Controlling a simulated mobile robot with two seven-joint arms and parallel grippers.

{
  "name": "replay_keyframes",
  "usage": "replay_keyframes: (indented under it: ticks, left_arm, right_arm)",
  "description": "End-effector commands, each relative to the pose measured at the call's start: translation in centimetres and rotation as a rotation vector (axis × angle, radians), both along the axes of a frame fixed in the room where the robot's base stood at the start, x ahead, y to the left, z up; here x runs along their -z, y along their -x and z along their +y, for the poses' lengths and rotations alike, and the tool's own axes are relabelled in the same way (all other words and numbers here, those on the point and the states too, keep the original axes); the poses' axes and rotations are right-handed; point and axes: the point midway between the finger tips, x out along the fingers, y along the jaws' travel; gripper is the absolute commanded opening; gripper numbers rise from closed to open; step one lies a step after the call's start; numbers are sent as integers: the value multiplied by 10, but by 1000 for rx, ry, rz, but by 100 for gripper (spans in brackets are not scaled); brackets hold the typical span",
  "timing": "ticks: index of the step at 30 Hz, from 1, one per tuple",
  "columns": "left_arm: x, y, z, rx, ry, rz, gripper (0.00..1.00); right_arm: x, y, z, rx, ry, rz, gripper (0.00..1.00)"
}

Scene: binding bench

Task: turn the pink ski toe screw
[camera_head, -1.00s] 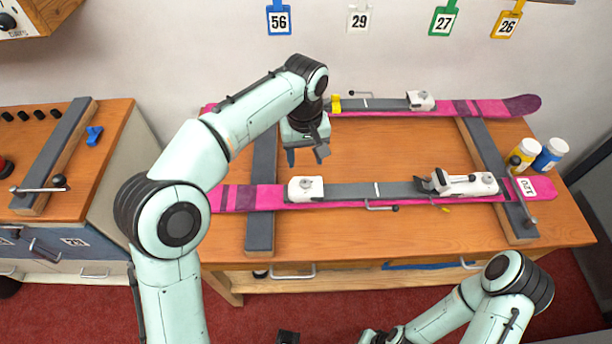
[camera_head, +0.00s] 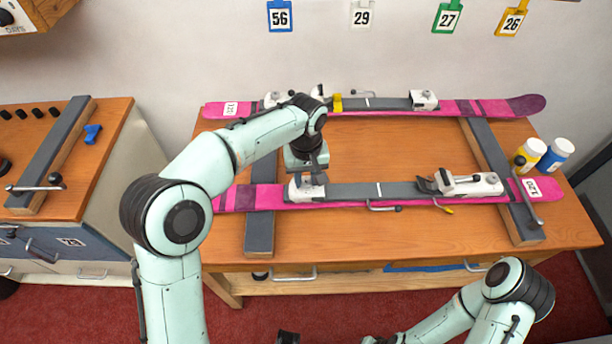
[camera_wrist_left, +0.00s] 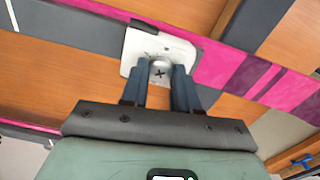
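The near pink ski (camera_head: 240,198) lies across the bench on two grey supports. Its white toe piece (camera_head: 303,193) is on the left part of the ski. In the left wrist view the toe piece (camera_wrist_left: 172,45) carries a round screw (camera_wrist_left: 160,72) with a cross slot. My left gripper (camera_head: 309,178) is right at the toe piece. In the left wrist view its two fingers (camera_wrist_left: 160,80) are apart, with the screw showing between their tips. I cannot tell whether they touch it. My right arm shows at the lower right, with its gripper end mostly cut off by the bottom edge.
A second pink ski (camera_head: 470,107) lies at the back of the bench. The near ski's heel piece (camera_head: 473,185) is to the right. A yellow-labelled bottle (camera_head: 526,153) and a blue one (camera_head: 556,154) stand at the right end. Bare wood (camera_head: 400,147) lies between the skis.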

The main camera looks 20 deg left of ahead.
Motion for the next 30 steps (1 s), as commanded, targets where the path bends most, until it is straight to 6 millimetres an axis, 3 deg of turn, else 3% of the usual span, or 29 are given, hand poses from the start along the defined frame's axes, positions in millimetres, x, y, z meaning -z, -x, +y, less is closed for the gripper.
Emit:
replay_keyframes:
  ticks: [14,30]
  left_arm:
    - [-1,0,0,63,0,0,0]
    - [-2,-1,0,509,-1,1,0]
  right_arm:
    - [-6,-2,0,0,0,-2,0]
    - [-37,-18,0,0,1,-21,0]
